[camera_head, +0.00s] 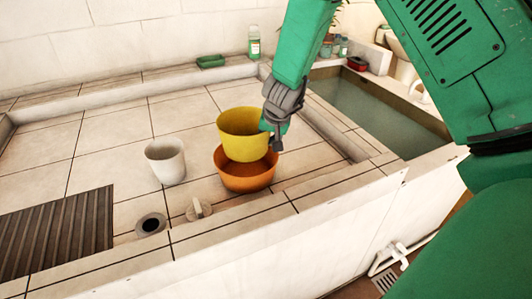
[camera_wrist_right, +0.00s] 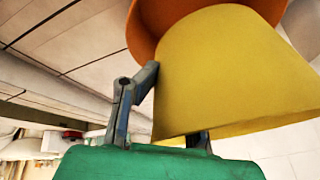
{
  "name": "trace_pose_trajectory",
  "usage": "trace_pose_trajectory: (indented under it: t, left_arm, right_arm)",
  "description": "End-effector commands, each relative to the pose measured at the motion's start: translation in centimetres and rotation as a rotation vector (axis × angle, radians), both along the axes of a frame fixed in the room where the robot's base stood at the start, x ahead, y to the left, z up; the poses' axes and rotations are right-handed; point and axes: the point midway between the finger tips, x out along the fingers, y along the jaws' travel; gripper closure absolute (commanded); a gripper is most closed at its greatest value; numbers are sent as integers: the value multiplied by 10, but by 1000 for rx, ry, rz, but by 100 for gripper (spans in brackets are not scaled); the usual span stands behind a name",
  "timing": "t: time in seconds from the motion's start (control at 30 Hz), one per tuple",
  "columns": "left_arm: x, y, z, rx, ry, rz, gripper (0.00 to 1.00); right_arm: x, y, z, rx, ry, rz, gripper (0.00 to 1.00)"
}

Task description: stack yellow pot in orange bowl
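The yellow pot (camera_head: 242,136) is upright directly over the orange bowl (camera_head: 245,181) in the head view. Its base overlaps the bowl's opening; I cannot tell whether it touches the bowl's inside. My right gripper (camera_head: 272,132) is at the pot's right side, shut on its rim and wall. In the right wrist view, the yellow pot (camera_wrist_right: 225,75) lies between the fingers of the gripper (camera_wrist_right: 165,122), one finger partly hidden by it. The orange bowl (camera_wrist_right: 165,18) shows beyond the pot. My left gripper is not in view.
A white cup (camera_head: 165,161) stands left of the bowl. A drain hole (camera_head: 151,224) and a small pale knob-like fitting (camera_head: 198,209) are in front. A ribbed dark panel (camera_head: 62,232) lies at left.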

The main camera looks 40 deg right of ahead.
Motion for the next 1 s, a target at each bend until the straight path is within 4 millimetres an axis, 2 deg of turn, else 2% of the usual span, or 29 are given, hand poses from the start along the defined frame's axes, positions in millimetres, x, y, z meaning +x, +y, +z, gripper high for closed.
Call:
trace_pose_trajectory:
  t: [0.23, 0.47, 1.0]
  left_arm:
    - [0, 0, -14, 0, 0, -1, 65]
    - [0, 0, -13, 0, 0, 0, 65]
    - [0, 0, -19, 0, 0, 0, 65]
  right_arm:
    - [0, 3, -33, -2, 1, -1, 100]
    - [0, 5, -31, -6, -1, 2, 100]
    - [0, 2, -45, -3, 1, 2, 100]
